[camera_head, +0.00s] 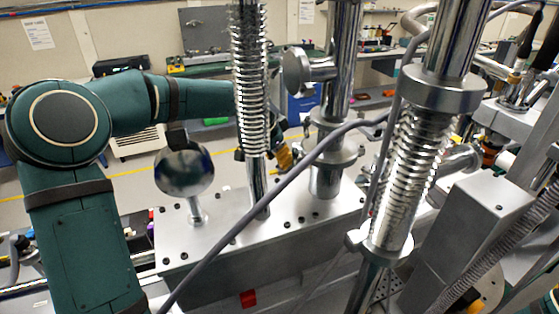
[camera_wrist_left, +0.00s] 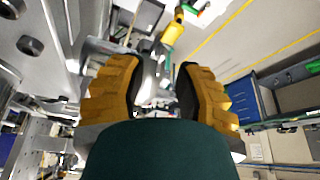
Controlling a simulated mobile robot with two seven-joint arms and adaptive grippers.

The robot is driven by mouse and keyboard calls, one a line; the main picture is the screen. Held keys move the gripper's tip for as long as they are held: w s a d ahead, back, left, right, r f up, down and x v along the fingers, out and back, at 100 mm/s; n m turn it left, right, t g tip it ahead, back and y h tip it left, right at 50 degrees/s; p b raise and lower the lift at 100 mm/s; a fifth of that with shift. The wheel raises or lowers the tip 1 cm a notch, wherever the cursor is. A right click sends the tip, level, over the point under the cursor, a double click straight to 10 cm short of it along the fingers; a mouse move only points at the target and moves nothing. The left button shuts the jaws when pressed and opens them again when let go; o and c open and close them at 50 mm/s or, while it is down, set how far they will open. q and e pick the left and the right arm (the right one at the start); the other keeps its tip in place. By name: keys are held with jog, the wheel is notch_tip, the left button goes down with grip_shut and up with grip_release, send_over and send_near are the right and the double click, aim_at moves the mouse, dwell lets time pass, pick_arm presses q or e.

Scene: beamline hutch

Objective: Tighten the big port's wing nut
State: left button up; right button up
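My left gripper (camera_head: 284,157) is mostly hidden behind a bellows column in the head view; only part of a yellow finger shows. In the left wrist view its two yellow fingers (camera_wrist_left: 158,88) stand apart, with a gap between their dark pads. A shiny grey metal part (camera_wrist_left: 150,82) shows in or beyond that gap; I cannot tell if it is the wing nut or if a pad touches it. In the head view, a flanged metal port (camera_head: 334,150) on a vertical tube stands just right of the gripper. No wing nut can be made out clearly. My right gripper is not in view.
The bellows column (camera_head: 250,90) and a round-headed metal post (camera_head: 184,172) stand on a bolted metal block (camera_head: 215,240). A grey cable (camera_head: 265,218) crosses in front. A second bellows (camera_head: 405,165) stands at right. The floor behind is open.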

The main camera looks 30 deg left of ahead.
pick_arm(q)
jog(key=shift+x, duration=0.85)
jog(key=shift+o, duration=0.2)
grip_shut()
jog(key=shift+a+m, duration=0.1)
jog(key=shift+m, duration=0.4)
jog(key=m+h, duration=0.1)
jog(key=m, duration=0.1)
jog(key=m+g, duration=0.1)
jog(key=m, duration=0.1)
jog(key=shift+w+h, duration=0.1)
jog(key=shift+h, duration=0.3)
jog(key=m+g, duration=0.1)
jog(key=m, duration=0.4)
jog(key=shift+a+g+h, duration=0.1)
jog(key=shift+g+h, duration=0.3)
jog(key=shift+m, duration=0.3)
